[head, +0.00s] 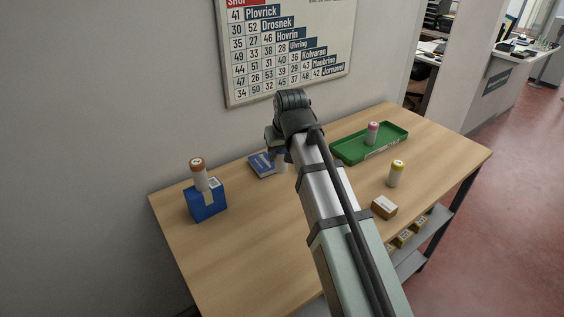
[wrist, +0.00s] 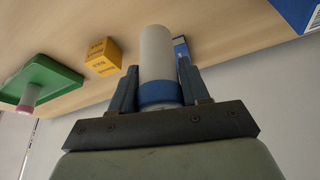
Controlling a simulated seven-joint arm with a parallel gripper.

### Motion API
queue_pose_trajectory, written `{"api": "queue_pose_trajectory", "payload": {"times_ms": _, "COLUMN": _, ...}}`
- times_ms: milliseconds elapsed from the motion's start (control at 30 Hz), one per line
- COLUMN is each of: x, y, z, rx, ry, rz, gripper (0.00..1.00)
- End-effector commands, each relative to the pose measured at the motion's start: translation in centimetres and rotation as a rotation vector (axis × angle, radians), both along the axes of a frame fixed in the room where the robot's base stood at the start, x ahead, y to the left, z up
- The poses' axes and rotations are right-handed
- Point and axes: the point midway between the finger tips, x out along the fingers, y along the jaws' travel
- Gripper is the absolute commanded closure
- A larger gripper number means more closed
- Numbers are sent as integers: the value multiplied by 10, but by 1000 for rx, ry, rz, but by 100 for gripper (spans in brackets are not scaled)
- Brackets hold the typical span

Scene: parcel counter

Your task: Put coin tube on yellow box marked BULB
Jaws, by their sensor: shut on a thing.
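My gripper (wrist: 153,85) is shut on a coin tube (wrist: 157,52), white with a blue band at the end near my palm. In the head view the gripper (head: 279,150) is over the back of the table, mostly behind my arm, and a pale part of the tube (head: 282,165) shows below it. The yellow box marked BULB (wrist: 103,57) stands on the table in the wrist view, to the left of the held tube and apart from it. Its visible top looks bare. My arm appears to hide this box in the head view.
A brown-capped tube (head: 199,174) stands on a blue box (head: 208,202). A pink-capped tube (head: 373,133) stands in the green tray (head: 350,157). A yellow-capped tube (head: 396,174), a small brown box (head: 384,207) and a blue booklet (head: 262,166) are on the table (head: 240,261). The front left is clear.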

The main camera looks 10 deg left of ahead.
Motion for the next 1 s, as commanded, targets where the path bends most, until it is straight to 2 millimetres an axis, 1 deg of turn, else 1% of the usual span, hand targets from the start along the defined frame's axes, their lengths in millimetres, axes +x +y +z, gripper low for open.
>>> {"api": "queue_pose_trajectory", "payload": {"times_ms": 67, "x": 2, "y": -3, "z": 5, "rx": 1, "ry": -1, "rz": -5, "gripper": 91}}
{"api": "queue_pose_trajectory", "payload": {"times_ms": 167, "x": 7, "y": -14, "z": 8, "rx": 1, "ry": -1, "rz": -24, "gripper": 91}}
{"api": "queue_pose_trajectory", "payload": {"times_ms": 267, "x": 18, "y": -34, "z": 12, "rx": 1, "ry": -4, "rz": -56, "gripper": 91}}
{"api": "queue_pose_trajectory", "payload": {"times_ms": 367, "x": 41, "y": -55, "z": 20, "rx": 4, "ry": -8, "rz": -96, "gripper": 91}}
{"api": "queue_pose_trajectory", "payload": {"times_ms": 400, "x": 53, "y": -64, "z": 25, "rx": 7, "ry": -9, "rz": -114, "gripper": 91}}
{"api": "queue_pose_trajectory", "payload": {"times_ms": 467, "x": 71, "y": -75, "z": 33, "rx": 14, "ry": -9, "rz": -135, "gripper": 91}}
{"api": "queue_pose_trajectory", "payload": {"times_ms": 500, "x": 84, "y": -80, "z": 39, "rx": 20, "ry": -9, "rz": -146, "gripper": 91}}
{"api": "queue_pose_trajectory", "payload": {"times_ms": 567, "x": 102, "y": -86, "z": 48, "rx": 28, "ry": -5, "rz": -146, "gripper": 91}}
{"api": "queue_pose_trajectory", "payload": {"times_ms": 633, "x": 117, "y": -85, "z": 56, "rx": 32, "ry": 0, "rz": -125, "gripper": 91}}
{"api": "queue_pose_trajectory", "payload": {"times_ms": 767, "x": 132, "y": -73, "z": 64, "rx": 30, "ry": 6, "rz": -43, "gripper": 91}}
{"api": "queue_pose_trajectory", "payload": {"times_ms": 900, "x": 128, "y": -70, "z": 63, "rx": 15, "ry": 7, "rz": 43, "gripper": 91}}
{"api": "queue_pose_trajectory", "payload": {"times_ms": 1000, "x": 127, "y": -70, "z": 61, "rx": 4, "ry": 3, "rz": 71, "gripper": 91}}
